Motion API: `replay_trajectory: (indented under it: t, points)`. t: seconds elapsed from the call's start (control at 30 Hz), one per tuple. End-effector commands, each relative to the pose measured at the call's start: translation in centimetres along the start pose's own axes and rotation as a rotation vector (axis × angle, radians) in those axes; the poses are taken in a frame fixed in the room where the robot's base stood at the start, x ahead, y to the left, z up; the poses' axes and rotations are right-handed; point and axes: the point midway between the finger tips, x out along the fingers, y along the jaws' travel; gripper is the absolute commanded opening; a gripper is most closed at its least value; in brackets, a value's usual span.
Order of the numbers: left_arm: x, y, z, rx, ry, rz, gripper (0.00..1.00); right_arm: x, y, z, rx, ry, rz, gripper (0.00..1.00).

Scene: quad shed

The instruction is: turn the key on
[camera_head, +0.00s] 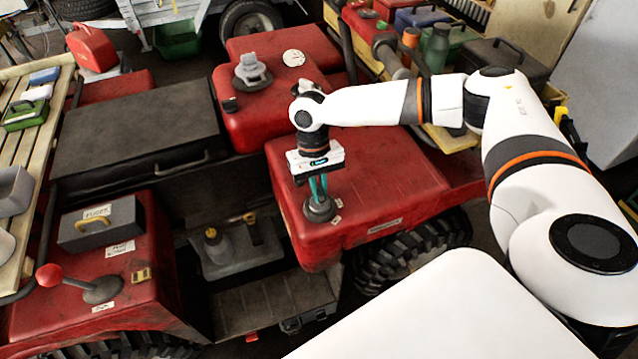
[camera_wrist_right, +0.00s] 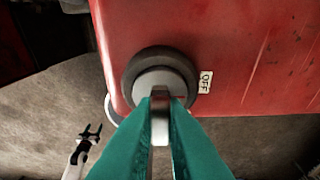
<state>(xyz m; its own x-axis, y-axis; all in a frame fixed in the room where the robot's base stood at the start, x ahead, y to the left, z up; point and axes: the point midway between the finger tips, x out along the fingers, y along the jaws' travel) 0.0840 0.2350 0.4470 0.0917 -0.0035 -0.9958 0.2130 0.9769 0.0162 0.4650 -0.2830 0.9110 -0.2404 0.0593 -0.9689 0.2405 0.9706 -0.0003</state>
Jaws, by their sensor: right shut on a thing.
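The key (camera_wrist_right: 160,124) is a small grey metal piece standing in a round dark switch with a pale middle (camera_wrist_right: 160,78). In the head view the switch (camera_head: 320,210) sits on the red front corner of the vehicle, with small white labels beside it. In the wrist view the label to its right (camera_wrist_right: 205,82) reads OFF. My right gripper (camera_head: 318,190) points down at the switch. Its teal fingers (camera_wrist_right: 160,110) are shut on the key, one on each side. They hide part of the key and the switch.
A lever with a red knob (camera_head: 50,276) and a grey box (camera_head: 98,224) stand on the left red fender. A grey cap (camera_head: 251,72) stands on the red body behind my right wrist. A wooden bench (camera_head: 25,140) is at far left.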

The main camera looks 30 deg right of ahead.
Motion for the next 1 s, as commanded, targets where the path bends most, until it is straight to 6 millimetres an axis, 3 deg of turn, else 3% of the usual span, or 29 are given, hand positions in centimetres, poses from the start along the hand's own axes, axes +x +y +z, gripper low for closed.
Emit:
replay_trajectory:
  t: [1.0]
  points:
    - [-5.3,0.1,0.5,0.0,0.0,0.0,0.65,-0.2,0.1,-0.1,0.293,0.002,0.076,0.0]
